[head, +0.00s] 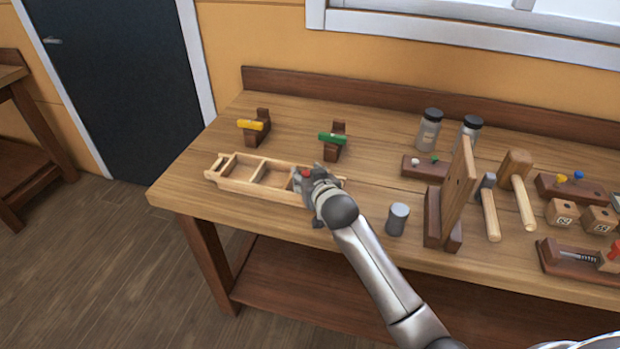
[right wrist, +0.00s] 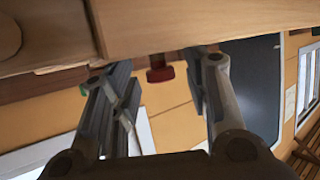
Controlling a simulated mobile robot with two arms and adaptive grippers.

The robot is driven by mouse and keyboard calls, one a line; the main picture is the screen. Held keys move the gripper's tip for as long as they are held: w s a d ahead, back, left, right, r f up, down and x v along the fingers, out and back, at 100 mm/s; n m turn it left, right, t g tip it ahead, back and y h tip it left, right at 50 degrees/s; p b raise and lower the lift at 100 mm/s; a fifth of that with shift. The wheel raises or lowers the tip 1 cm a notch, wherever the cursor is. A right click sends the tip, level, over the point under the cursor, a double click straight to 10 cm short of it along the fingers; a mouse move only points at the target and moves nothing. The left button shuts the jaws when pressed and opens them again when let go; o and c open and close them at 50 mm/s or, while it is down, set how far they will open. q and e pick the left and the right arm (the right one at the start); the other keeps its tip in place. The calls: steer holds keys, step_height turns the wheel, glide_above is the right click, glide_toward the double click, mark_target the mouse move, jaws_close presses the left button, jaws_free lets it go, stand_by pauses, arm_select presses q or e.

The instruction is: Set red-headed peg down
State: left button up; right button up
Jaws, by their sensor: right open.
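The peg's shaft is hidden. My right gripper (head: 304,178) is over the right part of the tray, open, and covers part of it. Its two fingers also show apart in the right wrist view (right wrist: 160,95). My left gripper is not in view.
Two brown blocks with a yellow bar (head: 250,125) and a green bar (head: 332,138) stand behind the tray. A grey cylinder (head: 397,219) and an upright wooden board (head: 459,190) stand to the right. Jars, mallets (head: 522,195) and small blocks crowd the right side.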

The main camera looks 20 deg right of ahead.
steer(key=v, duration=1.2)
steer(key=shift+r, duration=0.2)
steer(key=s+f+n+g, duration=0.1)
steer(key=s+f+g, duration=0.4)
steer(key=s+f, duration=0.7)
steer(key=s+f+n+g, duration=0.1)
steer(key=s+f+g, duration=0.4)
steer(key=s, duration=1.3)
step_height(320, 180, down, 26)
steer(key=s+g, duration=0.1)
steer(key=s, duration=0.1)
steer(key=s+d+f, duration=0.2)
steer(key=s+f, duration=0.5)
steer(key=s, duration=0.1)
steer(key=s+d+f+g, duration=0.1)
steer(key=s+f, duration=0.7)
steer(key=shift+d+f+g, duration=0.3)
steer(key=shift+d, duration=0.05)
